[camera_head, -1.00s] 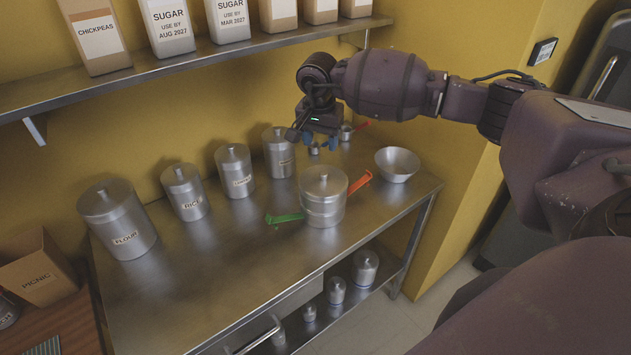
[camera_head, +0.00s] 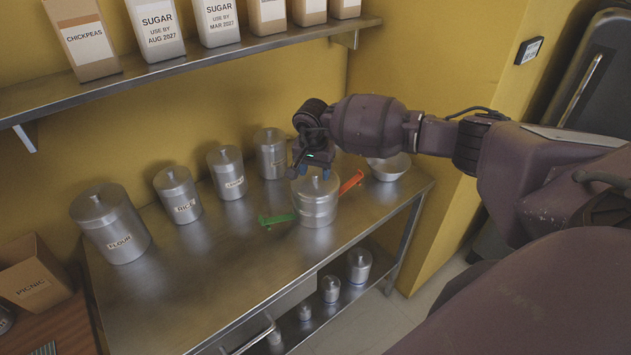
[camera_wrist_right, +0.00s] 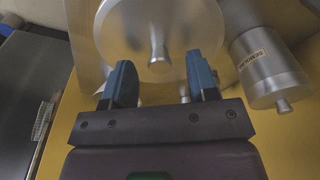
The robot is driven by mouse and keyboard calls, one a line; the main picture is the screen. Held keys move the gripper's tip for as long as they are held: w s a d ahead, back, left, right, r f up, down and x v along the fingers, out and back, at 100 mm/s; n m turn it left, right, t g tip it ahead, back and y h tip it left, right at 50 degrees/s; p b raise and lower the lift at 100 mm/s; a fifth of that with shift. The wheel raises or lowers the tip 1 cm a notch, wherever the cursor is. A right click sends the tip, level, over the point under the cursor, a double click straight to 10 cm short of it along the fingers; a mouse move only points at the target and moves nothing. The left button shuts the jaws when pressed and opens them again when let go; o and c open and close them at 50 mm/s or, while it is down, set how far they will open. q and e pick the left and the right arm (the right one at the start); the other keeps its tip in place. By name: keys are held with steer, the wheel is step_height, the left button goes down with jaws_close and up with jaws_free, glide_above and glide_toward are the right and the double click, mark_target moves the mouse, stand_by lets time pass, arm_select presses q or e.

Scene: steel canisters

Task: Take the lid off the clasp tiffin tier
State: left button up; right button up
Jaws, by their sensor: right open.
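The clasp tiffin tier (camera_head: 315,211) is a round steel canister standing upright near the right part of the steel table. Its lid (camera_head: 325,186) with a central knob is on top, and the lid also shows in the right wrist view (camera_wrist_right: 130,25), with its knob (camera_wrist_right: 158,52). A green clasp (camera_head: 278,219) sticks out at its left and an orange clasp (camera_head: 351,182) at its right. My right gripper (camera_head: 308,173) is open, just above the lid. In the wrist view its blue fingertips (camera_wrist_right: 162,82) are apart, with the knob seen beyond the gap. My left gripper is not in view.
Labelled canisters stand to the left, among them flour (camera_head: 111,229), rice (camera_head: 178,197) and others behind. A steel bowl (camera_head: 390,167) stands to the right, partly behind my arm. A shelf (camera_head: 200,62) with packages hangs above. The table's front middle (camera_head: 220,270) is clear.

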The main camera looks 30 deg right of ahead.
steer(key=shift+f, duration=0.45)
jaws_close()
steer(key=shift+r, duration=0.1)
